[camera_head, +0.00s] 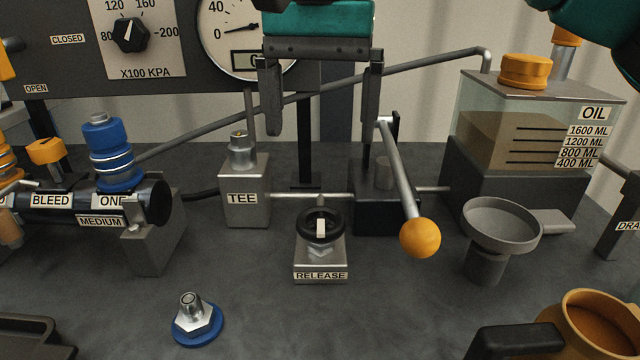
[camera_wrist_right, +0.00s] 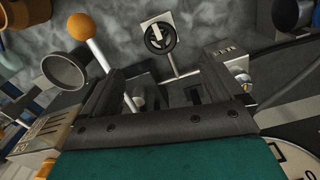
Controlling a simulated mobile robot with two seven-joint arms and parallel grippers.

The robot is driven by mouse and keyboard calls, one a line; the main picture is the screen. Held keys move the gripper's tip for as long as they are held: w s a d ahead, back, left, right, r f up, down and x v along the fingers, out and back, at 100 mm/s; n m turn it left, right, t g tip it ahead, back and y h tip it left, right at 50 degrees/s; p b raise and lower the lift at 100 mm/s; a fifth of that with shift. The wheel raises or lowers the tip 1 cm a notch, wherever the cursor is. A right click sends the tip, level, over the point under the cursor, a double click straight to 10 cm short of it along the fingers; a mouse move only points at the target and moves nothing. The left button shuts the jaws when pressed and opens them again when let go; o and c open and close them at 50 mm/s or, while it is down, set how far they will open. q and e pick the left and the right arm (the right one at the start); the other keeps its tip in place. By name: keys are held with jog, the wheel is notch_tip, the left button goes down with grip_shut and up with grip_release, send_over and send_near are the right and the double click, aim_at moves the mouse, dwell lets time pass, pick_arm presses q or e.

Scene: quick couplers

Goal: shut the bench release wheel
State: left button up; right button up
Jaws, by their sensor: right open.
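The release wheel (camera_head: 320,226) is a small black handwheel with a pale pointer mark, on a metal block labelled RELEASE. It also shows at the top middle of the right wrist view (camera_wrist_right: 160,38). My right gripper (camera_head: 318,120) is open, fingers pointing down, above and behind the wheel in the head view and apart from it. Nothing is between its fingers. In the right wrist view its two fingers (camera_wrist_right: 165,92) stand apart, with the wheel beyond them. My left gripper does not show.
A lever with an orange ball (camera_head: 420,237) slants close to the right finger. The TEE block (camera_head: 245,195) stands to the left, a grey funnel cup (camera_head: 502,222) to the right. An oil tank (camera_head: 520,130) is at the back right. A blue-based coupler (camera_head: 197,320) lies in front.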

jog(key=b, duration=0.2)
send_over(320, 220)
notch_tip(320, 220, down, 6)
jog(key=shift+s+f, duration=0.1)
jog(key=shift+f, duration=0.05)
notch_tip(320, 220, down, 6)
jog(key=shift+r+b, duration=0.2)
jog(key=shift+b, duration=0.7)
jog(key=shift+f, duration=0.5)
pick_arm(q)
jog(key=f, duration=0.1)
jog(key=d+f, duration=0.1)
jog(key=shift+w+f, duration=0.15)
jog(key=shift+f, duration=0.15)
pick_arm(e)
jog(key=shift+c, duration=0.3)
jog(key=c, duration=1)
